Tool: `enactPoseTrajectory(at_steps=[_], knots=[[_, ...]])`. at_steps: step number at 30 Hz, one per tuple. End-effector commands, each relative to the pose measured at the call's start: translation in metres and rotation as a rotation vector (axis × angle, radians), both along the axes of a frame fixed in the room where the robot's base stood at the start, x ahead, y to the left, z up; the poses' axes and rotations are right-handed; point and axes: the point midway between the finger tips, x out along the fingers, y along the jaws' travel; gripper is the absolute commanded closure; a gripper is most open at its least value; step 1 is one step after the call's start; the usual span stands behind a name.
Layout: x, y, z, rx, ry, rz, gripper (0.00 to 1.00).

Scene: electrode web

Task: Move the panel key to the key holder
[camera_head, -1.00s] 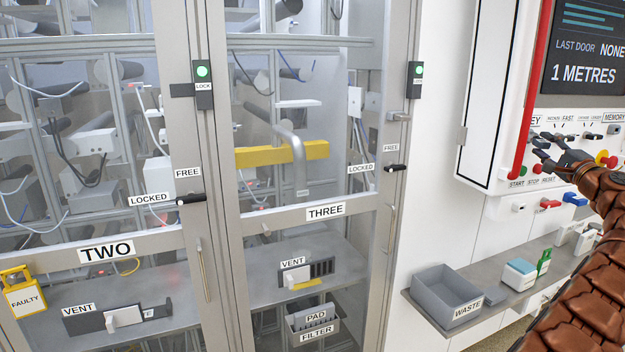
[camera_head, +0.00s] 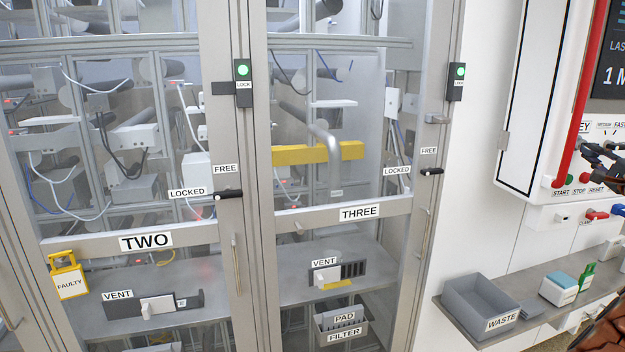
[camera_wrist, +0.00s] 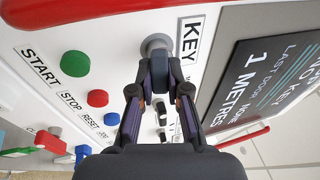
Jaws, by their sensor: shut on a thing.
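In the wrist view, my gripper (camera_wrist: 159,70) is shut on the panel key (camera_wrist: 160,80), a small dark piece mostly hidden between the fingers. The fingertips are right at the round grey key switch (camera_wrist: 157,44) beside the KEY label (camera_wrist: 190,40). I cannot tell whether the key is inside the switch or just in front of it. The panel display (camera_wrist: 265,85) reads NO KEY in part. In the head view, my gripper (camera_head: 605,152) is at the right edge, at the control panel. I cannot make out the key holder in either view.
Green, red and blue buttons line the panel, with START (camera_wrist: 75,63) nearest. A red rail (camera_head: 580,95) runs up the panel's left side. Below is a shelf with a grey WASTE bin (camera_head: 480,300) and a blue-topped box (camera_head: 560,287). Glass cabinet doors TWO and THREE (camera_head: 360,213) stand left.

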Motion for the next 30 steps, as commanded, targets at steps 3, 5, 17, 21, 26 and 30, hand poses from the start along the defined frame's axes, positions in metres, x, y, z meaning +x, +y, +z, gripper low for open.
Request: enactPoseTrajectory(at_steps=[3,5,17,21,26,30], knots=[[0.0000,0.0000,-0.0001,0.000,0.000,0.000,1.00],[-0.0002,0.0000,0.0000,0.000,0.000,0.000,1.00],[-0.0040,-0.0007,-0.0008,0.000,0.001,0.000,1.00],[-0.0056,-0.0009,-0.0010,0.000,0.001,0.000,1.00],[-0.0075,-0.0013,-0.0009,0.001,0.001,0.000,1.00],[-0.0093,-0.0015,-0.0008,0.001,0.000,0.000,1.00]])
